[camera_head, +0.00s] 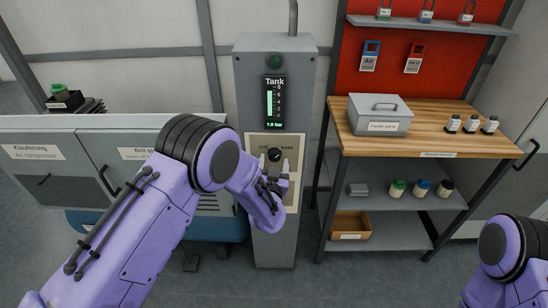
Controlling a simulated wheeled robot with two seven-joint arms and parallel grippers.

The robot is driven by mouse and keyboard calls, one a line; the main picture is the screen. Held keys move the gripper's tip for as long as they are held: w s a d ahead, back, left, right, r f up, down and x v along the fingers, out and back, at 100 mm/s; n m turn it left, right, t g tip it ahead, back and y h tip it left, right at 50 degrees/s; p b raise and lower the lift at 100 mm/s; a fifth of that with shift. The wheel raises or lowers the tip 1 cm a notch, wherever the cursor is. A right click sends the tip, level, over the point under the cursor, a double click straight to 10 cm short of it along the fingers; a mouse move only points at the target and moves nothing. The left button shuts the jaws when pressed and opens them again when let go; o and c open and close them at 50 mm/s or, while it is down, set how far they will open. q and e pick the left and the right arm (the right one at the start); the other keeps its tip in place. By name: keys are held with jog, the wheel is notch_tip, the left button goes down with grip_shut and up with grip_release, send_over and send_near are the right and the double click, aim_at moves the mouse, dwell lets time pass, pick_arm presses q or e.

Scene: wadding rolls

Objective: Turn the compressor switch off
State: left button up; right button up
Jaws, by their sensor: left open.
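The compressor switch (275,155) is a black round knob on a beige panel (291,146) of the tall grey control column (244,75). The panel's lettering is partly hidden, so I cannot read the knob's setting for sure. My left gripper (277,166) is open in front of the panel, its fingertips pointing up near the knob, one on each side of its lower part. I cannot tell whether they touch it. A tank gauge (274,102) above the knob reads about 7.0 bar, with a green lamp (275,62) above it. My right gripper is out of view; only part of that arm shows.
A wooden-topped bench (430,140) stands right of the column, with a grey metal box (380,118) and several small bottles. Padlocks and tags hang on a red board (388,90) behind it. A grey cabinet (95,150) stands left. Grey floor is clear in front.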

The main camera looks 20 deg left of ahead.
pick_arm(q)
jog(key=shift+x, duration=0.85)
jog(key=c, duration=1.1)
jog(key=shift+o, duration=0.2)
